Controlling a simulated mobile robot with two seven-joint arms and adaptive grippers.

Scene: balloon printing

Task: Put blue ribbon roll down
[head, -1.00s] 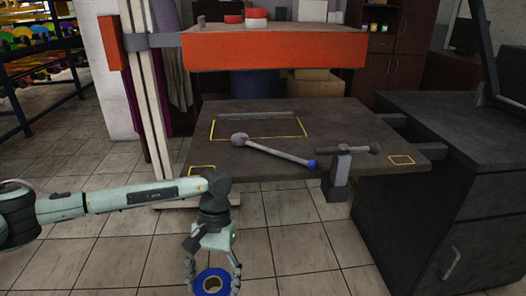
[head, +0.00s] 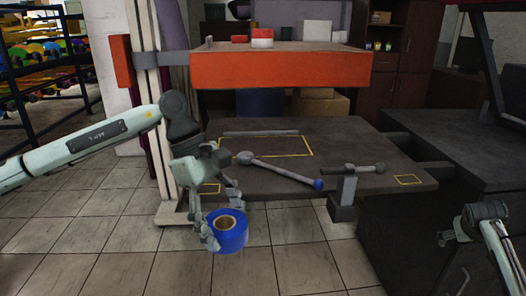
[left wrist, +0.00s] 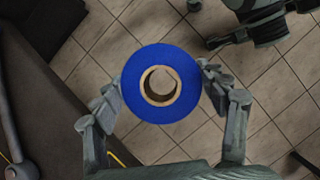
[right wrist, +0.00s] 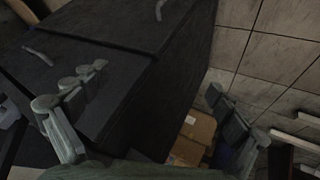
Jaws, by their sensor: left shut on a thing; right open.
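The blue ribbon roll (head: 230,236) has a brown cardboard core. My left gripper (head: 222,222) is shut on it and holds it in the air in front of the press table's left front edge. In the left wrist view the roll (left wrist: 133,90) sits between both fingers of the left gripper (left wrist: 160,88). The dark table (head: 290,135) has yellow outlined zones; a small one (head: 209,188) lies at its left front corner, partly behind my gripper. My right gripper (right wrist: 155,95) is open and empty; part of it shows at the right edge of the head view (head: 462,224).
A grey lever with a blue knob (head: 318,184) lies across the table. A grey clamp (head: 344,188) stands at the front edge. A small yellow square (head: 408,180) at the right corner is bare. An orange beam (head: 280,70) hangs above. A dark cabinet (head: 430,230) stands right.

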